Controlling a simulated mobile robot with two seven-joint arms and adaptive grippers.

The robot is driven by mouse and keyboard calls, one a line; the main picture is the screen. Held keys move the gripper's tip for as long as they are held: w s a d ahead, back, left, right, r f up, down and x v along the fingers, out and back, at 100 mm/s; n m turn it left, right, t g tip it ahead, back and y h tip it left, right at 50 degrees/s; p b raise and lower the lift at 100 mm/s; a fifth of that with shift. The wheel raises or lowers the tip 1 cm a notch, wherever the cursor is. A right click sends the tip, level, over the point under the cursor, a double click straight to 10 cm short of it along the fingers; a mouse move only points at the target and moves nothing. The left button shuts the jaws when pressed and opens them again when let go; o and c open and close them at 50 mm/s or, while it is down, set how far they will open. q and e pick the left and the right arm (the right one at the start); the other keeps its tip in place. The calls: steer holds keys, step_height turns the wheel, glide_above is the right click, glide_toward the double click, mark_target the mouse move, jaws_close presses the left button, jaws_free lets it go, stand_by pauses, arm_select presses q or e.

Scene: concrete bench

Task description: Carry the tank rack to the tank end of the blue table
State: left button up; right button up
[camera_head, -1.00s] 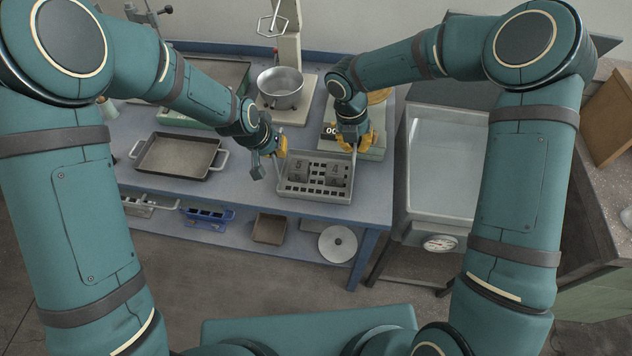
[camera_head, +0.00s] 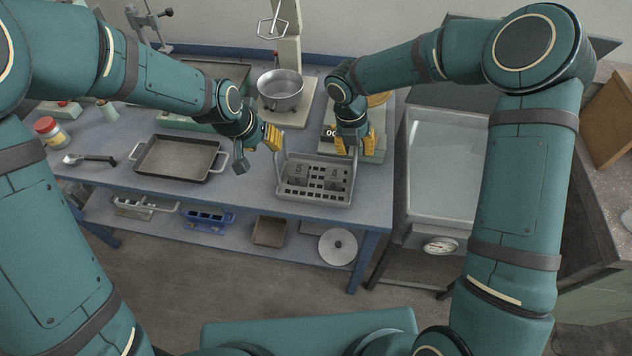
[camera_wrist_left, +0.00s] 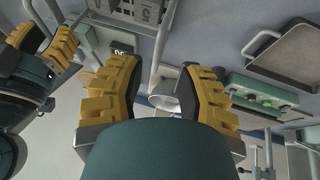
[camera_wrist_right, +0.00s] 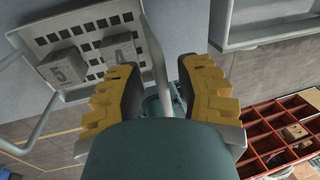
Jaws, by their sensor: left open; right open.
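The tank rack (camera_head: 315,197) is a grey perforated tray with upright handles at both ends. It rests on the right end of the blue table (camera_head: 374,207), beside the metal tank (camera_head: 440,165). Blocks marked 5 (camera_wrist_right: 61,66) and 4 (camera_wrist_right: 118,48) stand in it. My left gripper (camera_head: 274,138) is open, above and left of the rack's left handle; in the left wrist view that handle (camera_wrist_left: 157,45) shows ahead between the fingers, apparently not gripped. My right gripper (camera_head: 354,149) is open at the right handle, whose bar (camera_wrist_right: 152,45) shows between its fingers; contact is unclear.
A dark tray (camera_head: 178,157) with side handles lies left of the rack. A pot (camera_head: 281,91) and a scale (camera_head: 372,150) stand behind it. The tank's dial (camera_head: 440,246) faces front.

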steer(key=shift+r, duration=0.1)
arm_select(q)
steer(key=v, duration=0.4)
steer(key=shift+s+r, duration=0.1)
steer(key=shift+r, duration=0.2)
arm_select(e)
step_height(320, 180, up, 12)
steer(key=a, duration=0.2)
steer(key=shift+w+a+f, duration=0.15)
steer(key=shift+w+f, duration=0.05)
steer(key=shift+w, duration=0.1)
arm_select(q)
steer(key=shift+a, duration=0.1)
